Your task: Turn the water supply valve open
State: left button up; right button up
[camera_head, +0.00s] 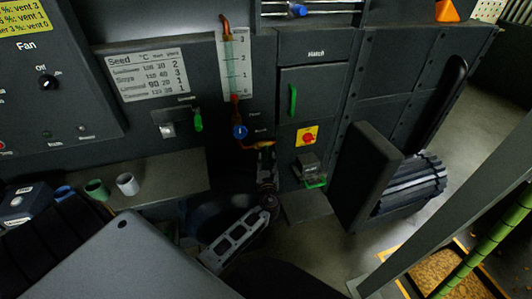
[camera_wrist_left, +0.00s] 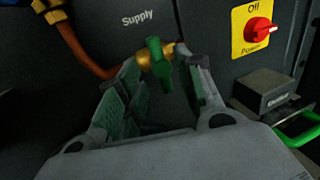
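The water supply valve has a green handle (camera_wrist_left: 157,62) on a brass body (camera_wrist_left: 145,60), below the word "Supply" in the left wrist view. The handle stands roughly upright, slightly tilted. A copper pipe (camera_wrist_left: 85,50) runs to it from the left. My left gripper (camera_wrist_left: 163,82) is open, with one finger to each side of the handle; I cannot tell whether either touches it. In the head view my left gripper (camera_head: 266,160) is at the lower panel, just below the brass pipe end (camera_head: 265,145), and hides the handle. My right gripper is not in view.
A red power switch (camera_head: 308,136) on a yellow plate and a small box with a green handle (camera_head: 315,183) are right of the valve. A blue knob (camera_head: 240,131) is up left. A dark block (camera_head: 365,175) juts out at right.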

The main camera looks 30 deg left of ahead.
aim_at(266, 153)
pick_arm(q)
jog(key=shift+x, duration=2.75)
jog(key=shift+c, duration=0.3)
grip_shut()
